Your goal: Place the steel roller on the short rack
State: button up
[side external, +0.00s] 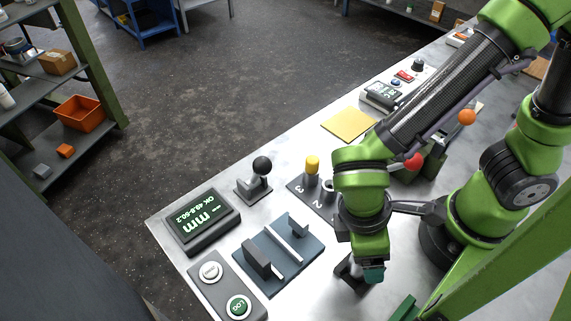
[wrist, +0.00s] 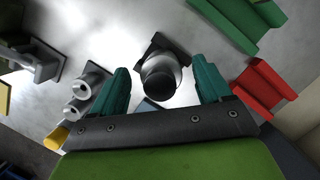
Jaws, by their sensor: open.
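In the wrist view a shiny metal cylinder with a dark round end (wrist: 160,82), which looks like the steel roller, stands on a dark square base. My gripper (wrist: 163,76) is open, with one teal finger on each side of the cylinder and a gap to both. In the side view my gripper (side external: 370,272) is low over the bench, and its body hides most of the cylinder. A red channel-shaped rack (wrist: 262,88) and a longer-looking green one (wrist: 235,22) lie to the right in the wrist view.
A blue fixture with upright plates (side external: 285,245), a display (side external: 202,220) and a button box (side external: 228,292) stand left of my gripper. A black-knobbed lever (side external: 260,172) and a numbered block with a yellow peg (side external: 312,165) are behind. A yellow pad (side external: 347,124) lies flat farther back.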

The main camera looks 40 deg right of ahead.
jog(key=v, duration=1.1)
jog(key=w+d+r+m+t+y, duration=0.1)
jog(key=w+d+r+m+t, duration=0.1)
jog(key=d, duration=0.4)
jog(key=w+d+r+m+t+y, duration=0.1)
jog(key=w+d+r+m+t, duration=0.1)
jog(key=w+d+m+t, duration=0.2)
jog(key=w+d+r+m+t+y, duration=0.2)
jog(key=w+d+r+m+t, duration=0.1)
jog(key=w+d+m, duration=0.2)
jog(key=d+m, duration=0.2)
jog(key=d, duration=0.2)
jog(key=shift+a+r, duration=0.1)
